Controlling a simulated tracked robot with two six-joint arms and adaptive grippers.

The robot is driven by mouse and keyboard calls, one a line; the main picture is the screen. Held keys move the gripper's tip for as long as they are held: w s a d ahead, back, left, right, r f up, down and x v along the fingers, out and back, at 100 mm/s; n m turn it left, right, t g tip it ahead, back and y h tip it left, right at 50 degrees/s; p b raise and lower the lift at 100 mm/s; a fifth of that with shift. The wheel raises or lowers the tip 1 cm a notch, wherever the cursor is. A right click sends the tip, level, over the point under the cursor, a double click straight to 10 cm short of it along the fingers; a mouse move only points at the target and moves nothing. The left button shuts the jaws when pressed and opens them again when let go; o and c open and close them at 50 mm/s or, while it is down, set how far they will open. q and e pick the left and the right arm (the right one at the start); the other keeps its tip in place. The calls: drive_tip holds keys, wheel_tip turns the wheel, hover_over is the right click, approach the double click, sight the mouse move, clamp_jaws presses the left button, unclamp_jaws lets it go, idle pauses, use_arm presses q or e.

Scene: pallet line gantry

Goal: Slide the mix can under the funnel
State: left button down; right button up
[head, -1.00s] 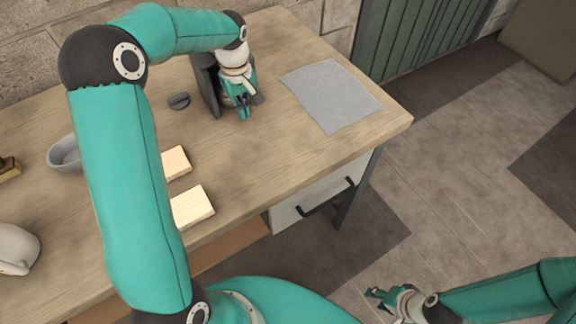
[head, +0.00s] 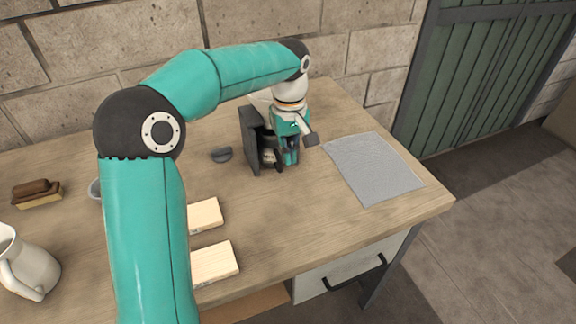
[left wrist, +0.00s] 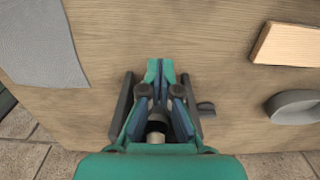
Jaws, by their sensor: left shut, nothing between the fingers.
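My left gripper (head: 291,158) is at the back of the table, fingers pointing down, shut and empty. A small pale and dark object (head: 268,157) shows low between panel and fingers. It may be the mix can, but I cannot tell, nor whether the fingers touch it. In the left wrist view the fingertips (left wrist: 160,70) are together. My right gripper is out of view.
A grey mat (head: 374,168) lies to the right. A small dark piece (head: 221,155) is left of the panel. Two pale wooden blocks (head: 205,215) (head: 216,262) lie in front. A white jug (head: 27,262) and a brush (head: 37,193) are far left.

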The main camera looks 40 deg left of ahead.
use_arm(q)
drive_tip(key=shift+r, duration=0.3)
